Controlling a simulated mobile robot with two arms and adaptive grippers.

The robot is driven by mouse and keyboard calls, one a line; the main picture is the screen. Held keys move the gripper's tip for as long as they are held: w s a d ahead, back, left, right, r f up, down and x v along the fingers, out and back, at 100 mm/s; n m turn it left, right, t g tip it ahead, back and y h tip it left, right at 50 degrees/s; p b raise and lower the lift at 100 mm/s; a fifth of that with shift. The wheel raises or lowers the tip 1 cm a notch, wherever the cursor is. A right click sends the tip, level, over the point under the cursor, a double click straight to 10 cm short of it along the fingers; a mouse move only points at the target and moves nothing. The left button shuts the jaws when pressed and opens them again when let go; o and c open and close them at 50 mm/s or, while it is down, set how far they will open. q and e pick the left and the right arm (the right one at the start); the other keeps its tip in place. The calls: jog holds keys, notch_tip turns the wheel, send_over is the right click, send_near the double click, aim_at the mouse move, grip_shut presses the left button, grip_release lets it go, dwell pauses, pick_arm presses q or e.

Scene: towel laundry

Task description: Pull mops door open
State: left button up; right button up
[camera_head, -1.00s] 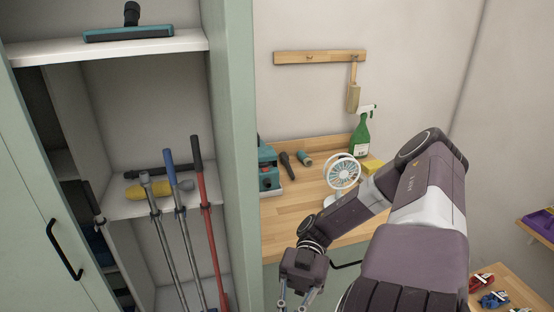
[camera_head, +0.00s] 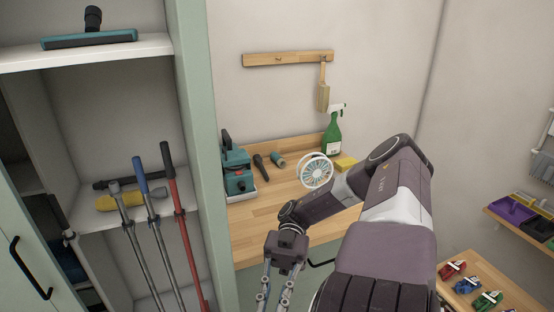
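A pale green cabinet stands at the left, and its tall compartment is open to view. Several long-handled mop or broom poles (camera_head: 182,230) lean inside it, with grey, blue and red grips. A pale green door (camera_head: 18,292) with a black bar handle (camera_head: 30,268) is at the lower left edge. My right gripper (camera_head: 275,296) hangs in front of the workbench, right of the cabinet and well apart from the handle. Its fingers run out of the bottom of the picture, and they look apart with nothing visible between them. My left gripper is not in view.
A wooden workbench (camera_head: 282,215) holds a teal tool (camera_head: 238,172), a small white fan (camera_head: 315,170) and a green spray bottle (camera_head: 333,134). A shelf in the cabinet carries a floor-brush head (camera_head: 90,38). A lower table (camera_head: 510,284) with coloured clamps stands at the right.

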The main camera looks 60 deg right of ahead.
jog(key=v, duration=0.6)
dwell(0.7)
